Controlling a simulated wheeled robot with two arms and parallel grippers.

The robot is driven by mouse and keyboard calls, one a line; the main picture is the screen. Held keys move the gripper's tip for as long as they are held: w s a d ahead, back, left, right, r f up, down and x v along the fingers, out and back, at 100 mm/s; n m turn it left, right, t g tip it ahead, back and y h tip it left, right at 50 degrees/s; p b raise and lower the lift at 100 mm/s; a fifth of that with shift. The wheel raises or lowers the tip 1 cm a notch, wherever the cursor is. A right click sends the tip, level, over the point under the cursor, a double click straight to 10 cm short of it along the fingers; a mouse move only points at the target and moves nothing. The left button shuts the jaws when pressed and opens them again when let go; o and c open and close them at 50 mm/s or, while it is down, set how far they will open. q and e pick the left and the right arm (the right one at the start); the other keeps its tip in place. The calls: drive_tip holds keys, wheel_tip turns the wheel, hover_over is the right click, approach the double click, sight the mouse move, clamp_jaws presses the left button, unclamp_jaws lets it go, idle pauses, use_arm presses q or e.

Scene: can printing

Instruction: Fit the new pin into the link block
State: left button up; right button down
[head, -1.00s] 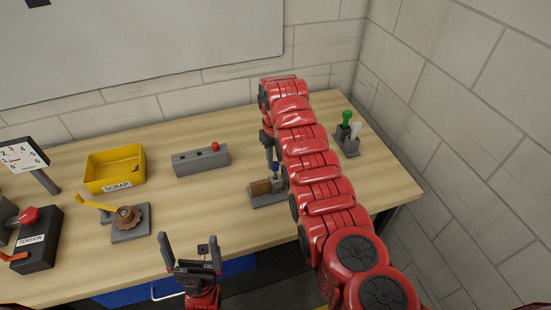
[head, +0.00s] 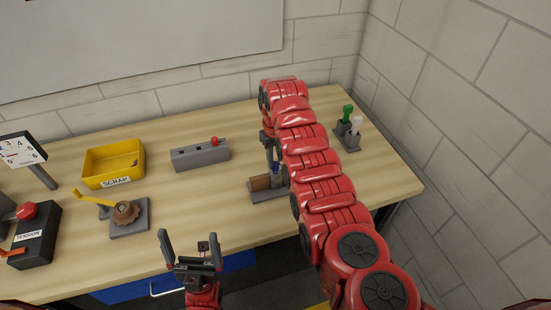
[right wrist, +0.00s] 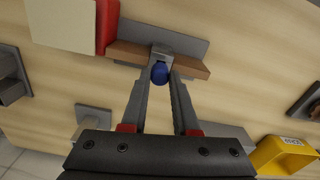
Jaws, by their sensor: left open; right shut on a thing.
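The blue-headed pin (head: 275,168) is between the fingers of my right gripper (head: 273,163), which is shut on it. In the right wrist view the round blue head (right wrist: 160,73) shows between the fingertips (right wrist: 160,82), right at the grey link block (right wrist: 162,53). The pin's lower end is hidden, so I cannot tell how deep it sits in the block. The block stands on a grey fixture (head: 266,195) with a brown piece (head: 260,183). My left gripper (head: 191,245) is open and empty near the table's front edge.
A grey rack with a red-headed pin (head: 200,155) stands behind, left of the fixture. A yellow scrap bin (head: 113,164), a crank with a brown gear (head: 126,212) and a tension box (head: 35,236) are at left. Green and white pins stand in a holder (head: 349,139) at right.

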drive_tip(key=shift+f+b, duration=0.4)
drive_tip(key=shift+f, duration=0.4)
drive_tip(key=c, duration=0.6)
unclamp_jaws()
wheel_tip(320, 180, up, 8)
drive_tip(key=b, duration=0.3)
drive_tip(key=shift+r, duration=0.1)
wheel_tip(320, 180, up, 9)
drive_tip(key=p, duration=0.6)
drive_tip(key=shift+r, duration=0.15)
